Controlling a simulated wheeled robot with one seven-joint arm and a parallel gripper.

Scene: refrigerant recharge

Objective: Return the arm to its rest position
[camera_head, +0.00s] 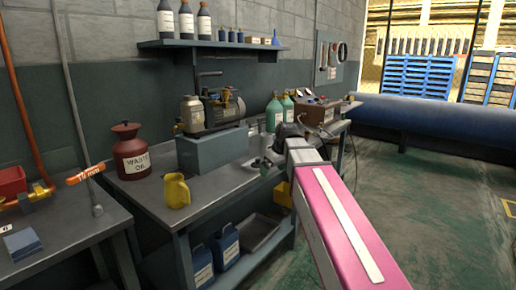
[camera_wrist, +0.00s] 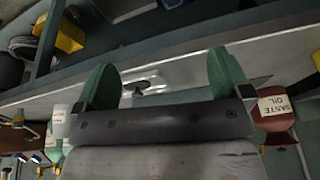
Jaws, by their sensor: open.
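My pink arm (camera_head: 345,232) reaches from the lower right of the head view toward the workbench. Its dark wrist end is over the right part of the bench. My gripper (camera_wrist: 165,82) shows clearly in the wrist view, with two green fingers spread wide apart and nothing between them. Behind the gap lie a grey bench surface and a small dark fitting (camera_wrist: 140,86). In the head view the fingers are small and partly hidden by the wrist, so their exact height above the bench cannot be told.
On the bench stand a red waste-oil can (camera_head: 130,153), a yellow jug (camera_head: 176,190) and a pump (camera_head: 224,107) on a grey block (camera_head: 213,148). Green bottles (camera_head: 274,114) stand behind the wrist. A shelf (camera_head: 205,43) hangs above. Green floor (camera_head: 430,200) at right is clear.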

